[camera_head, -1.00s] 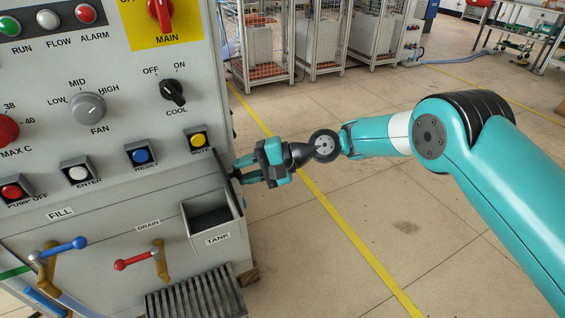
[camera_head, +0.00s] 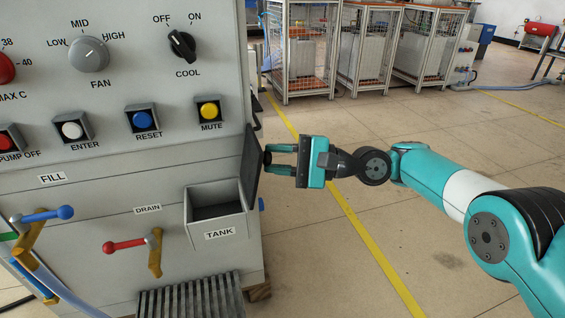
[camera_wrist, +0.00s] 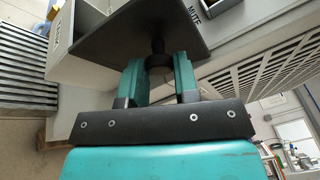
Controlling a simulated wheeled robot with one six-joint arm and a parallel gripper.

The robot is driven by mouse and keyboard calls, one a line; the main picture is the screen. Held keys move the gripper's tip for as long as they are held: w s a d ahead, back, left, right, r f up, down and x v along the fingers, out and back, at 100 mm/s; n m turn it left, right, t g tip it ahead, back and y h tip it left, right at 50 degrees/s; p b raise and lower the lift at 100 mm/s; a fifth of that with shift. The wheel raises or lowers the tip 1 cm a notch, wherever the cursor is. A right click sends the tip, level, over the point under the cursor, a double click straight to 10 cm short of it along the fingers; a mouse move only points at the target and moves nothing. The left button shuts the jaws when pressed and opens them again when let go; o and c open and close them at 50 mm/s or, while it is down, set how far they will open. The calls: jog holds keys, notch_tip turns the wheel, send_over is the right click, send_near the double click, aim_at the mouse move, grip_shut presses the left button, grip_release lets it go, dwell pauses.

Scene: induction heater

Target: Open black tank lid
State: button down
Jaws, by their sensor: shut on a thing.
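The black tank lid (camera_head: 251,168) stands upright at the right edge of the grey tank box (camera_head: 217,228), which is labelled TANK and open at the top. In the wrist view the lid (camera_wrist: 120,35) is a flat dark plate with a round black knob (camera_wrist: 158,62) on it. My gripper (camera_head: 272,158) is to the right of the lid. Its teal fingers (camera_wrist: 158,80) are shut on the knob from both sides. The head view shows the lid nearly edge-on, so its hinge is hard to make out.
The heater's grey panel (camera_head: 120,100) fills the left, with the MUTE button (camera_head: 209,110) above the tank and the red drain handle (camera_head: 126,245) to its left. Wire-mesh cages (camera_head: 370,50) stand at the back. The floor right of the heater is clear.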

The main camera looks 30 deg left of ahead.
jog(key=c, duration=0.9)
grip_release()
jog(key=shift+a, duration=0.1)
jog(key=shift+o, duration=0.2)
notch_tip(320, 180, up, 20)
jog(key=p, duration=0.7)
